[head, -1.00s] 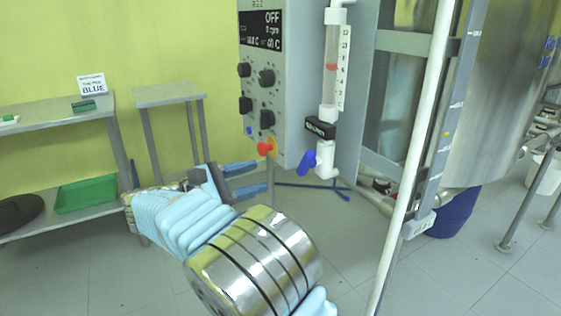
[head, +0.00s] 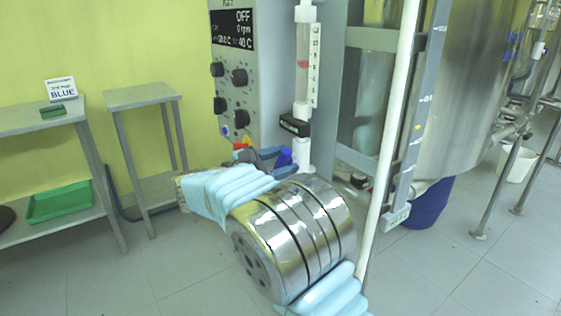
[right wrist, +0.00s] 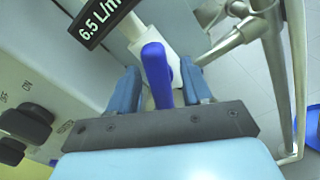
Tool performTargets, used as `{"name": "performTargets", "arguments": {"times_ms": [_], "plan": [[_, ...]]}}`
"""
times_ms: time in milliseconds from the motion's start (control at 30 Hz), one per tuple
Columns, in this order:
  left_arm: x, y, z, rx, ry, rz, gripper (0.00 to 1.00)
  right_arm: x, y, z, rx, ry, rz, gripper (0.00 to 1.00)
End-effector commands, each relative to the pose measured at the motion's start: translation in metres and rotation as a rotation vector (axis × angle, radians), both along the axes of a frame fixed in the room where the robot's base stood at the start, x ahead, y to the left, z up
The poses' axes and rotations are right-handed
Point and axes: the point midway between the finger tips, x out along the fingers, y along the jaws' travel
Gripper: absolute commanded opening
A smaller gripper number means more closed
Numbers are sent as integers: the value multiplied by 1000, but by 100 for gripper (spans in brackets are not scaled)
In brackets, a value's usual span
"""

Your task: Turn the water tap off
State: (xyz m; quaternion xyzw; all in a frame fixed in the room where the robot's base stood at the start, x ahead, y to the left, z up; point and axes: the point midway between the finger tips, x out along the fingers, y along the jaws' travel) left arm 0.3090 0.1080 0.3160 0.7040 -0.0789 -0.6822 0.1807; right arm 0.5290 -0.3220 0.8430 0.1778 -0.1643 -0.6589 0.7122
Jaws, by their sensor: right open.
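The water tap has a blue handle (head: 284,157) on a white pipe below the flow meter (head: 303,62). In the right wrist view the blue handle (right wrist: 156,72) stands between the two blue fingers of my right gripper (right wrist: 163,88). The fingers are apart, with a gap on each side of the handle. In the head view my right gripper (head: 272,156) is at the tap, partly hidden behind my own arm. My left gripper is not in view.
The control box (head: 235,90) with black knobs and a red button (head: 240,146) is just left of the tap. A white vertical pole (head: 392,130) stands to the right. A steel vessel (head: 465,90) is behind it. A small table (head: 143,97) is at the left.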

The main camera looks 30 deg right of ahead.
Motion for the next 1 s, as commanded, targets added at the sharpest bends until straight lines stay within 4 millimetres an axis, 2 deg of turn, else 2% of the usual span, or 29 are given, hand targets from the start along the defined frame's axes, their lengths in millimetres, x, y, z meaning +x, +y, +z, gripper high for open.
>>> {"name": "performTargets", "arguments": {"times_ms": [100, 400, 733, 1000], "plan": [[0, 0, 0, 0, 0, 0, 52, 0, 0, 0, 0, 0, 0, 47], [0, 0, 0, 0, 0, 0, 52, 0, 0, 0, 0, 1, 0, 1], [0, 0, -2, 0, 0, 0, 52, 0, 1, -1, 4, -45, -1, 1], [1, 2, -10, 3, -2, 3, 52, 0, 1, -3, 18, -213, 0, 1]]}}
